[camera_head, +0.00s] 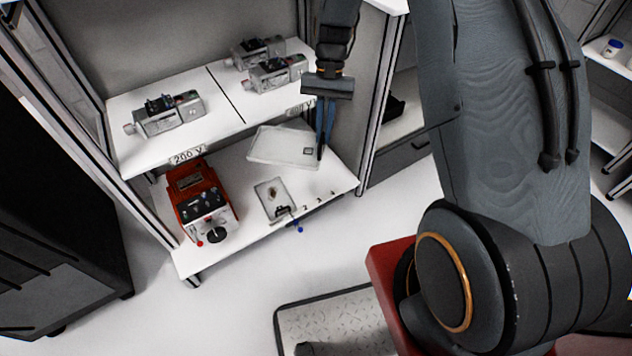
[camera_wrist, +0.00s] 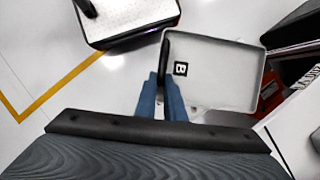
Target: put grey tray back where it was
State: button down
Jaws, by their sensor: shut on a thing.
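The grey tray (camera_head: 280,146) is a shallow light-grey tray with a small dark square mark near its right end. It shows over the back right of the lower shelf (camera_head: 335,178); whether it touches the shelf cannot be told. My gripper (camera_head: 322,145) points down with its blue fingers at the tray's right edge. In the wrist view, the tray (camera_wrist: 222,75) extends ahead and to the right of my gripper (camera_wrist: 162,92). The fingers are shut on the tray's near left edge, beside a dark strip. The fingertips are partly hidden.
A red device (camera_head: 203,200) stands at the left of the lower shelf, with a small grey plate (camera_head: 272,198) right of it. Several grey devices stand on the upper shelf (camera_head: 215,85). A cabinet post (camera_head: 378,105) rises right of my gripper. Open floor lies in front.

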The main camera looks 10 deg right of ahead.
jog(key=w+d+f+m+t+b, duration=0.1)
jog(key=w+f+m+b, duration=0.4)
jog(key=f+b, duration=0.7)
jog(key=w+d+f+m+t+y+b, duration=0.1)
jog(key=w+f+m+t+b, duration=0.2)
jog(key=f+b, duration=1)
jog(key=w+d+f+m+t+y+b, duration=0.1)
jog(key=w+f+m+b, duration=0.7)
jog(key=f, duration=1.5)
jog(key=shift+w+d+f+m+t+b, duration=0.1)
jog(key=shift+d+m+t+b, duration=0.6)
jog(key=shift+b, duration=1.85)
jog(key=shift+a, duration=0.15)
jog(key=c, duration=2.3)
grip_release()
jog(key=o, duration=0.5)
jog(key=shift+c, duration=0.2)
